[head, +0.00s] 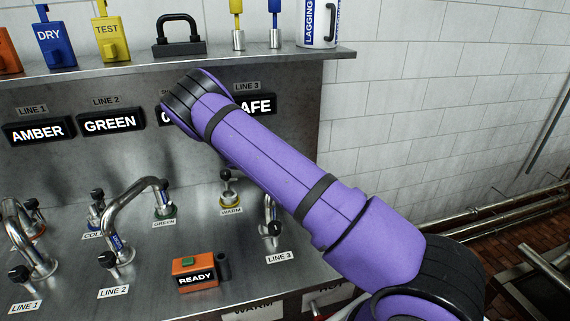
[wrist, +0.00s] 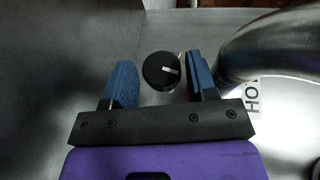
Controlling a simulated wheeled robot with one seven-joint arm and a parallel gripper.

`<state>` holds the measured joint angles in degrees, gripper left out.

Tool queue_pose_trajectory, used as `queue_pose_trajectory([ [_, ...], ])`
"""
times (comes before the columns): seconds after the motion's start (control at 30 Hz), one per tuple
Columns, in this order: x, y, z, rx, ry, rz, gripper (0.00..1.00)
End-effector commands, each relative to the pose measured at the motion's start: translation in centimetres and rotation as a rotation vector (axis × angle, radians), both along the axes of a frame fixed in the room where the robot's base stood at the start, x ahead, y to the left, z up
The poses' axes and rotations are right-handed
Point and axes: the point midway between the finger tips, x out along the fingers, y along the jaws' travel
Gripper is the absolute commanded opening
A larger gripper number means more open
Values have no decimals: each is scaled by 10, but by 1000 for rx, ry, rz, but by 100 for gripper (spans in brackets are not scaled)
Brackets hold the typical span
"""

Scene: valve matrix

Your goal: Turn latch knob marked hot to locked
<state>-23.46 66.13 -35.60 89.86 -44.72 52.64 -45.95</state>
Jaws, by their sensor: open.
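A black round knob (wrist: 161,71) with a white pointer line shows in the wrist view, its line pointing to the right. A white label (wrist: 253,97) to its right shows the letters "HO", with the rest cut off by a pipe. My gripper (wrist: 162,82) is open, with one blue finger on each side of the knob. I cannot tell whether either finger touches it. In the head view my purple arm hides this knob, and the gripper is out of sight behind the arm.
A steel pipe (wrist: 278,45) curves close to the right finger. On the bench in the head view are several pipe loops with black knobs, an orange READY box (head: 195,272) and a LINE 3 label (head: 279,257). A shelf (head: 275,62) above holds a black padlock (head: 179,38).

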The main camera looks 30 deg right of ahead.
Motion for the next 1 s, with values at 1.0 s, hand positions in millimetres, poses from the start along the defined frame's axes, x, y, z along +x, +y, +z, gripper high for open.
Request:
queue_pose_trajectory([
  [1.0, -1, -20, -8, 1, -4, -97, 18],
])
